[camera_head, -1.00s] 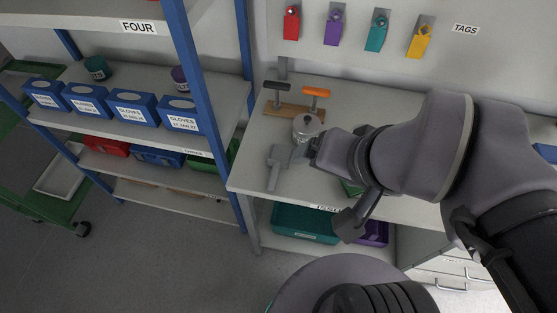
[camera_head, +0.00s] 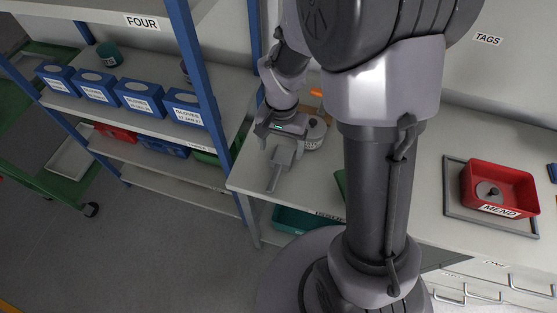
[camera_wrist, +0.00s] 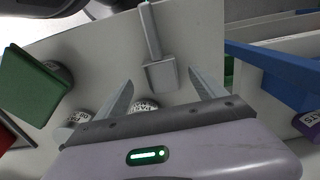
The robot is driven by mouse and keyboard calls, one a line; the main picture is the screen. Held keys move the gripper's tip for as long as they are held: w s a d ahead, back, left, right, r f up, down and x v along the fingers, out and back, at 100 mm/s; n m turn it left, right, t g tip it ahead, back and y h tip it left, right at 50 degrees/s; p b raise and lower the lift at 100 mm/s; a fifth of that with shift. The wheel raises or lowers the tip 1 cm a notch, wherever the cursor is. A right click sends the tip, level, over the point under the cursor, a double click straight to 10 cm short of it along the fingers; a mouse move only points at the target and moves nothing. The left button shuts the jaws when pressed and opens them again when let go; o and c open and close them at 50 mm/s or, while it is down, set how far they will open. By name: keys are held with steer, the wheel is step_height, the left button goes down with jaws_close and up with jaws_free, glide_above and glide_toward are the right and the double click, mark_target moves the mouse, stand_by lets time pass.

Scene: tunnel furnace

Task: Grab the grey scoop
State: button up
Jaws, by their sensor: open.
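The grey scoop (camera_head: 282,158) lies on the left end of the pale workbench (camera_head: 249,181), its handle pointing to the front edge. In the wrist view, the scoop's square pan (camera_wrist: 161,76) lies ahead between the finger lines and its handle runs away towards the top. My gripper (camera_head: 274,137) is just behind the scoop's pan and above the bench in the head view. In the wrist view, my gripper (camera_wrist: 160,80) is open, with its two fingers wide apart and nothing between them held. The scoop appears untouched.
A lidded metal pot (camera_head: 314,132) stands close to the right of my gripper. The wrist view shows a green box (camera_wrist: 36,84) and round labelled items. A blue shelf post (camera_head: 205,80) rises left of the bench. A red bin (camera_head: 500,188) sits at right.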

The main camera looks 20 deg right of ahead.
mark_target(280, 159)
step_height(280, 159, down, 6)
steer(key=b, duration=0.3)
steer(key=shift+s+a, duration=0.15)
steer(key=shift+r, duration=0.15)
